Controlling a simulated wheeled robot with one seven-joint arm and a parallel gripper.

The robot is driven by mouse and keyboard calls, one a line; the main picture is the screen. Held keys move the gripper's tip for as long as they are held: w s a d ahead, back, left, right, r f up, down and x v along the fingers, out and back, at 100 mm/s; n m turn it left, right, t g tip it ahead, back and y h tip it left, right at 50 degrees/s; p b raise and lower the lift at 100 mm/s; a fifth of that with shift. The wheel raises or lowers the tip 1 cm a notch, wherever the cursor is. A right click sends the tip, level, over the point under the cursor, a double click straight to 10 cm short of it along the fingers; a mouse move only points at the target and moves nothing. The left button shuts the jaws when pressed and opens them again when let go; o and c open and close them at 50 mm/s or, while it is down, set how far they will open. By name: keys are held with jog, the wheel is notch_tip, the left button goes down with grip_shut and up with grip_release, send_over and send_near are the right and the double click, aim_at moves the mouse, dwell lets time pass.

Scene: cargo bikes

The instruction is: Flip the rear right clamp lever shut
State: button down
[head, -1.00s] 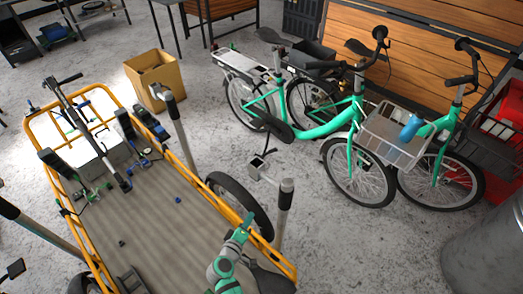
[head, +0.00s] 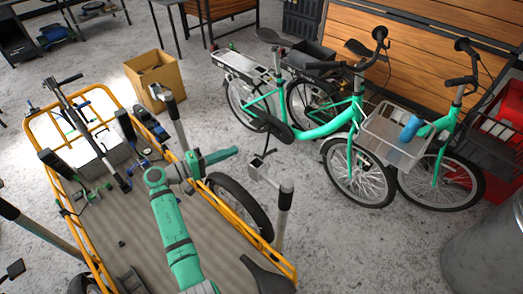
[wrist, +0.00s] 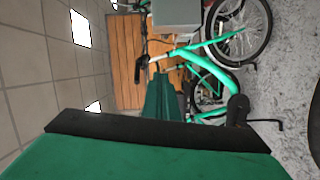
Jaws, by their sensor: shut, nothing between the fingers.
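The cargo bike's orange-railed bed (head: 221,218) fills the lower left of the head view. I cannot pick out the rear right clamp lever with certainty; small dark and green fittings (head: 104,188) sit along the bed's front part. My gripper (head: 236,151) is above the bed's right rail, pointing right, away from the bed, and is shut and empty. In the wrist view, its green and black parts (wrist: 160,135) fill the bottom, with the bikes beyond, turned sideways. My green arm hides part of the bed's middle.
A bed wheel (head: 240,205) and a grey post with a dark top (head: 285,205) stand right of the bed. Teal bikes (head: 325,130) stand farther right, with open floor between. A cardboard box (head: 153,75) is behind the bed.

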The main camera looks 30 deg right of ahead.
jog(key=s+d+f, duration=0.1)
jog(key=s+d, duration=0.2)
jog(key=d, duration=0.8)
jog(key=shift+f, duration=0.15)
jog(key=shift+s+d+m+g, duration=0.15)
jog(key=shift+m+g, duration=0.15)
jog(key=shift+g, duration=0.2)
dwell(0.3)
